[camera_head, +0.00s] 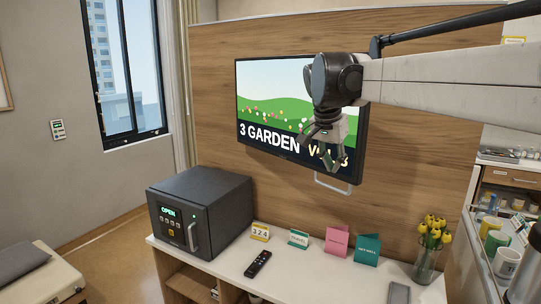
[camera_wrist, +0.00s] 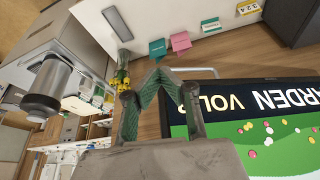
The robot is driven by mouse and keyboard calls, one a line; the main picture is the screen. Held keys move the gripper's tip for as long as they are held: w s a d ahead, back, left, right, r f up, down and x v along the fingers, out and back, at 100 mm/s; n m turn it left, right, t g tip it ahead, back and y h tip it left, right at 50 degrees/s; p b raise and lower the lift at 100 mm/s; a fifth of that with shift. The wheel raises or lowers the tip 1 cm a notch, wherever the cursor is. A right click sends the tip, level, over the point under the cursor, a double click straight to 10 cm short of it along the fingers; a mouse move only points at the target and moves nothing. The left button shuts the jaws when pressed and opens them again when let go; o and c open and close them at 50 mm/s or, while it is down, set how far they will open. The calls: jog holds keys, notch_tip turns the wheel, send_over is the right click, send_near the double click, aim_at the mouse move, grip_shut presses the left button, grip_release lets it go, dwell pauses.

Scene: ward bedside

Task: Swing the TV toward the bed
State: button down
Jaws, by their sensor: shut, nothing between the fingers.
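The TV (camera_head: 272,85) is mounted on a wooden panel, and its screen shows a green garden scene. A pale bar handle (camera_head: 333,186) hangs under its lower right edge. My gripper (camera_head: 336,168) is in front of the TV's lower right part, pointing down, shut and empty. In the wrist view, the closed fingertips (camera_wrist: 158,76) are near one end of the handle (camera_wrist: 196,72); I cannot tell whether they touch it. The TV (camera_wrist: 262,115) also shows there upside down. A pale padded surface with a grey cushion (camera_head: 20,261), perhaps the bed, is at lower left.
A white-topped cabinet (camera_head: 310,283) below the TV holds a dark safe (camera_head: 200,210), a remote (camera_head: 258,263), small cards and a vase of yellow flowers (camera_head: 428,255). A supply cart (camera_head: 510,178) stands at the right. Open floor (camera_head: 110,250) lies left of the cabinet.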

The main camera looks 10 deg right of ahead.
jog(key=w+d+r+m+g+p, duration=0.1)
jog(key=w+d+r+m+p, duration=0.1)
jog(key=w, duration=0.3)
jog(key=shift+w+d+r+h, duration=0.3)
jog(key=shift+d+r+h, duration=0.1)
jog(key=shift+d+r, duration=0.5)
jog(key=shift+f+p, duration=0.1)
jog(key=shift+p, duration=0.2)
jog(key=p+x, duration=0.1)
jog(key=x, duration=0.2)
jog(key=d+p+x, duration=0.1)
jog(key=x, duration=0.3)
jog(key=w+d+r+x, duration=0.1)
jog(key=x, duration=0.2)
jog(key=shift+w+d+f+p, duration=0.1)
jog(key=shift+d+f+p, duration=0.15)
jog(key=shift+f+p, duration=0.15)
jog(key=shift+w+d, duration=0.25)
jog(key=shift+d, duration=0.25)
